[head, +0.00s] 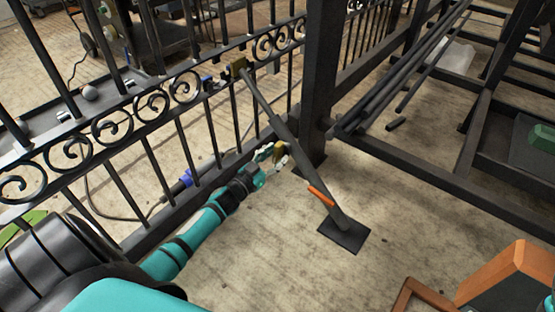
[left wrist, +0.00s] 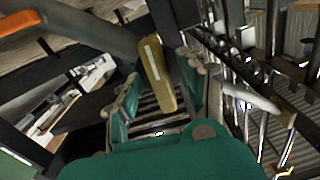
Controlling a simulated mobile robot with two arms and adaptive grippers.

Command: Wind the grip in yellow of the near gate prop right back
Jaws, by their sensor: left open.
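The near gate prop (head: 285,130) is a dark slanted tube running from the black scroll gate (head: 205,105) down to a square foot plate (head: 344,236) on the floor. An orange lever (head: 320,197) lies along its lower part. The yellow grip (head: 279,150) sticks out beside the tube at mid-length. My left gripper (head: 272,166) is at this grip, left of the tube. In the left wrist view the yellow grip (left wrist: 158,75) stands between my spread teal fingers (left wrist: 160,95); contact is unclear. My right gripper is out of view.
A dark post (head: 318,80) stands just behind the prop. Long dark bars (head: 400,75) lie on a metal frame at upper right. An orange-brown object (head: 515,275) is at lower right. The concrete floor around the foot plate is mostly clear.

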